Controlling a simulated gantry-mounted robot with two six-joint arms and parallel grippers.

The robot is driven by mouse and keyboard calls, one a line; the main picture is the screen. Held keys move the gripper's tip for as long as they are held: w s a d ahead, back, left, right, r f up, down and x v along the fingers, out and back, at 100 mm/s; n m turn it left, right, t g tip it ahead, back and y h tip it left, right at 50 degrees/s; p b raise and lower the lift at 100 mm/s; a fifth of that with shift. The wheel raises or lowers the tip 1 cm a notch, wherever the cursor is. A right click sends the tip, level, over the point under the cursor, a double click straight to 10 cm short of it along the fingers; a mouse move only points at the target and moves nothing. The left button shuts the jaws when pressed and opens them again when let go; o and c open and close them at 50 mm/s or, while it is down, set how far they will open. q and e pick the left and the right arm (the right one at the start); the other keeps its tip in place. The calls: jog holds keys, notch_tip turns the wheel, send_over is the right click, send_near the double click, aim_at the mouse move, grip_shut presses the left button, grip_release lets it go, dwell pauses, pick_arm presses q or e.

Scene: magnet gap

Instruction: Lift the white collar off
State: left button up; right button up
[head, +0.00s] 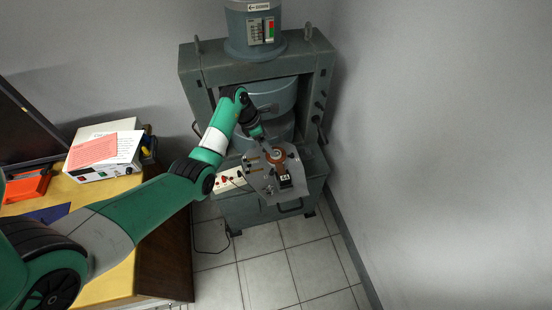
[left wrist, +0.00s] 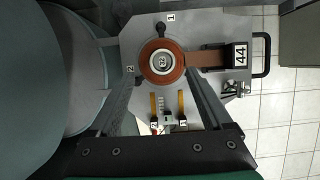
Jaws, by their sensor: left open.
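The white collar (left wrist: 163,72) is a pale ring around a small labelled centre post, in the middle of a round copper-brown disc (left wrist: 147,70) in the left wrist view. In the head view the disc (head: 270,156) sits on a grey plate in front of the magnet, and the collar is too small to make out clearly. My left gripper (head: 263,143) is above and just left of the disc. In the left wrist view the open left gripper (left wrist: 162,80) has its fingers spread on either side of the disc, with nothing between them. The right gripper is out of view.
The grey plate (left wrist: 205,28) carries a brown arm to a block marked 441 (left wrist: 240,55), plus brass strips and dark knobs. The large magnet (head: 255,60) stands behind. A yellow desk (head: 85,190) with an instrument box (head: 118,168) is at left.

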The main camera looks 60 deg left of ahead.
pick_arm(q)
jog(key=b+x, duration=0.2)
jog(key=x, duration=0.1)
jog(key=b+x, duration=0.1)
jog(key=shift+s+d+f, duration=0.2)
jog(key=shift+s+f, duration=0.05)
jog(key=shift+f, duration=0.2)
jog(key=shift+w+f, duration=0.2)
jog(key=shift+f, duration=0.1)
jog(key=shift+a+r, duration=0.1)
jog(key=c, duration=0.6)
grip_shut()
